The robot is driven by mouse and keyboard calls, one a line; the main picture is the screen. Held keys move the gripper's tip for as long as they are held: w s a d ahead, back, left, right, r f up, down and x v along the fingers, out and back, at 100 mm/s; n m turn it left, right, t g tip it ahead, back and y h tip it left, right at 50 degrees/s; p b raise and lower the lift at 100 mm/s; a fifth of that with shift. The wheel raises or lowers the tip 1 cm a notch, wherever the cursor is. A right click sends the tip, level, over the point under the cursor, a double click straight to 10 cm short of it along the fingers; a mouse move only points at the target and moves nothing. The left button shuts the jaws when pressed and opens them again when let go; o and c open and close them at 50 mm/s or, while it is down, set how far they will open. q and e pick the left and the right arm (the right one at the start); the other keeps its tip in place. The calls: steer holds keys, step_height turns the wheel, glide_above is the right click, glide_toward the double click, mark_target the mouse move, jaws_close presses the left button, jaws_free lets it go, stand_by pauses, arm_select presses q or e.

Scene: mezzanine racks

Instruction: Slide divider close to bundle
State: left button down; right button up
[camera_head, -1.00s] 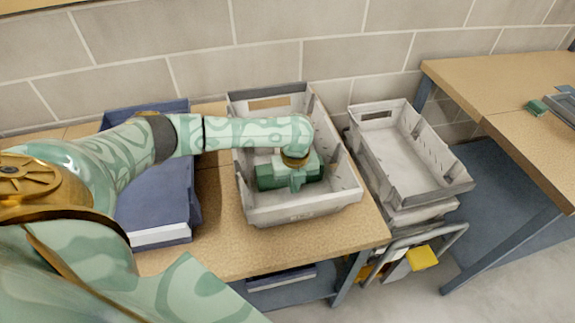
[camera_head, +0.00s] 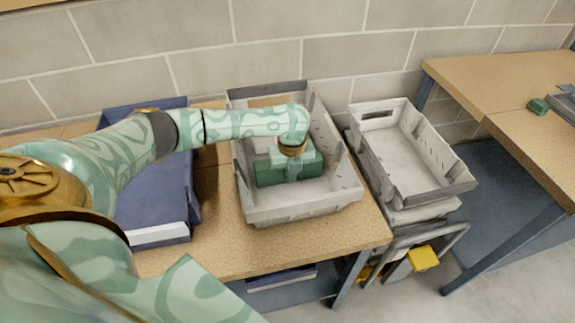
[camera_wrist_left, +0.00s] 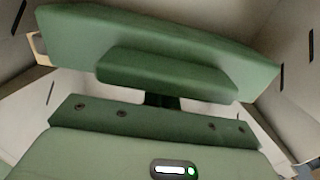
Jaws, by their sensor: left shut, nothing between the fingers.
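My left gripper (camera_head: 288,173) points down inside the grey tote (camera_head: 305,210) on the wooden table. Its wide dark green fingers are shut with nothing between them. In the left wrist view the green fingers (camera_wrist_left: 165,72) fill the middle, with pale tote walls around them. I cannot make out a divider or a bundle for certain. The gripper and forearm cover much of the tote's inside, and the parts of it that show are pale grey. My right gripper is not in view.
A dark blue bin (camera_head: 178,205) with a white front strip stands left of the tote. Another grey tote (camera_head: 436,192), empty, sits on a stack to the right, beyond the table edge. A second table (camera_head: 480,85) stands further right. A block wall closes off the back.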

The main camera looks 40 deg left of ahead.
arm_select(q)
steer(key=shift+w+a+f+b, duration=0.1)
steer(key=shift+w+a+b, duration=0.45)
steer(key=shift+w+a, duration=0.3)
steer(key=shift+w+a+b, duration=0.5)
steer(key=shift+w+a, duration=0.15)
steer(key=shift+a, duration=0.3)
steer(key=shift+w+a+b, duration=0.3)
steer(key=shift+w+a, duration=0.45)
steer(key=shift+a, duration=0.1)
stand_by(0.8)
steer(key=shift+s+d+r+p, duration=0.25)
steer(key=shift+s+d+p, duration=0.15)
steer(key=shift+p, duration=0.3)
steer(key=shift+d, duration=0.15)
steer(key=shift+s+f, duration=0.1)
steer(key=shift+f, duration=0.05)
